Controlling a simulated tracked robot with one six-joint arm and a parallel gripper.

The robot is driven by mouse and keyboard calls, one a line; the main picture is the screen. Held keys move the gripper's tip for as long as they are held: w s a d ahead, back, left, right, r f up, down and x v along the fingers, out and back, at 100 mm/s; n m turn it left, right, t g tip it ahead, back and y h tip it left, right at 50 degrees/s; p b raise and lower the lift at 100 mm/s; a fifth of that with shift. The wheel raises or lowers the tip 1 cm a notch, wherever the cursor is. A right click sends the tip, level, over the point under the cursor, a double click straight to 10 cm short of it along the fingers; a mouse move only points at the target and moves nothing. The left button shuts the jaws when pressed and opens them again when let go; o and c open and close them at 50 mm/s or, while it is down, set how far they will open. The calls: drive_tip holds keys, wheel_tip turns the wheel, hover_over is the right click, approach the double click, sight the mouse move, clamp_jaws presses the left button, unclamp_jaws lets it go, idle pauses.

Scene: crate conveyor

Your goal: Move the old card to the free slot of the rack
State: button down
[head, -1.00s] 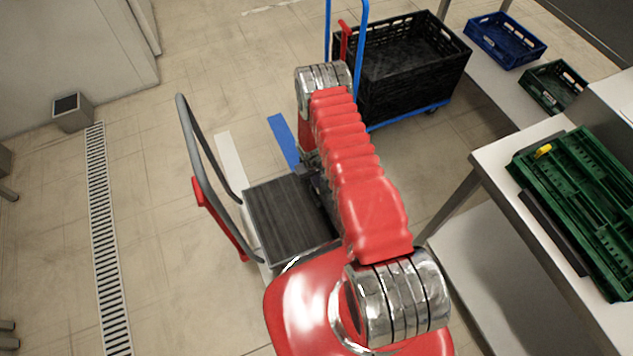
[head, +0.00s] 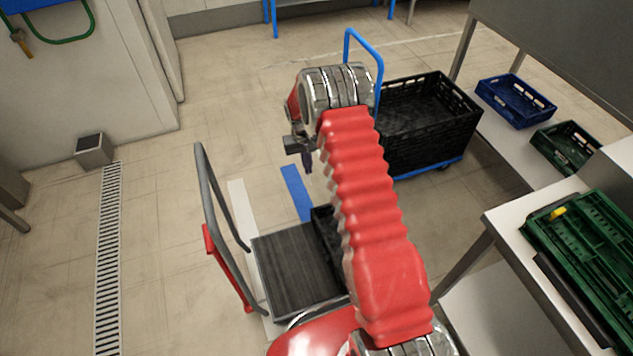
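I cannot make out a card or a rack with slots in the head view. A small yellow piece (head: 558,213) lies on or in the green crate (head: 590,240) on the right table, too small to identify. My gripper (head: 306,163) is a dark shape at the far end of my red arm. It is left of the wrist joint and appears above the floor near the blue floor stripe. Its fingers are small and partly merged, so I cannot tell whether it is open or holds anything.
A flat cart (head: 290,270) stands below my arm, with a black crate (head: 323,222) partly hidden by the arm. A large black crate (head: 425,125) sits on a blue trolley. Blue (head: 515,103) and green (head: 565,150) crates stand at right.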

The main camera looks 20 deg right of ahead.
drive_tip(key=s+a+r, duration=0.1)
drive_tip(key=a+r, duration=0.2)
drive_tip(key=r, duration=1)
drive_tip(key=s+a+r+m, duration=0.1)
drive_tip(key=a+r, duration=0.2)
drive_tip(key=r, duration=1)
drive_tip(key=s+a+r, duration=0.2)
drive_tip(key=a+r, duration=0.1)
drive_tip(key=r, duration=1)
drive_tip(key=shift+a+r+m, duration=0.2)
drive_tip(key=shift+a+m, duration=0.05)
drive_tip(key=shift+m, duration=0.05)
